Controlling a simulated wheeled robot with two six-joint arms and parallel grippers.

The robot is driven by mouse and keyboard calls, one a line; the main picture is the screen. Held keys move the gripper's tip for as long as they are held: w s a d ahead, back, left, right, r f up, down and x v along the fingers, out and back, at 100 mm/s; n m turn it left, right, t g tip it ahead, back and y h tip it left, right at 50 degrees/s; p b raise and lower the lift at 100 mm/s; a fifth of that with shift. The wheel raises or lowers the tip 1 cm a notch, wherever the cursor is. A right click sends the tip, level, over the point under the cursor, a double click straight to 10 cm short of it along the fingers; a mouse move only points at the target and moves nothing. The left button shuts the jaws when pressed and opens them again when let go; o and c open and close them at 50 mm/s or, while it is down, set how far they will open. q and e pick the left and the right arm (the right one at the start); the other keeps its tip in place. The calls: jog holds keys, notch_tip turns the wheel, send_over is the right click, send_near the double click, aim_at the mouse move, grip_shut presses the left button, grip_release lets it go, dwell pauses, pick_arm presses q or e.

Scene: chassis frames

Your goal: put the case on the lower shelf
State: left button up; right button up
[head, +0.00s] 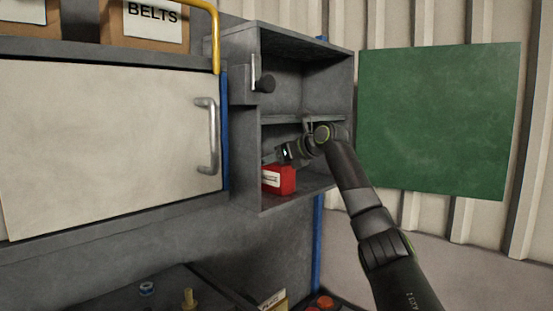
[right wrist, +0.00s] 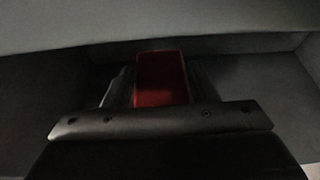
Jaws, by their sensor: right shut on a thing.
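The red case (head: 280,180) with a white label is inside the lower compartment of the grey shelf unit, at or just above the lower shelf (head: 305,193). I cannot tell whether its underside touches the shelf. My right gripper (head: 284,160) reaches in from the right and is shut on the case from above and behind. In the right wrist view the case (right wrist: 162,78) shows as a dark red block between the fingers, under the shelf board (right wrist: 70,28). My left gripper is out of view.
The middle shelf board (head: 290,118) is close above my right wrist. A closed white cabinet door (head: 110,145) is at left, a green board (head: 440,120) on the right wall.

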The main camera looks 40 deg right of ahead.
aim_at(289, 165)
jog(key=o, duration=1.2)
jog(key=shift+r, duration=0.15)
jog(key=b+v, duration=0.2)
jog(key=v, duration=0.1)
jog(key=b+v, duration=0.1)
jog(key=b, duration=0.1)
jog(key=shift+s+f, duration=0.25)
jog(key=shift+s, duration=0.2)
jog(key=b+v, duration=0.3)
jog(key=v, duration=0.4)
jog(key=shift+r, duration=0.3)
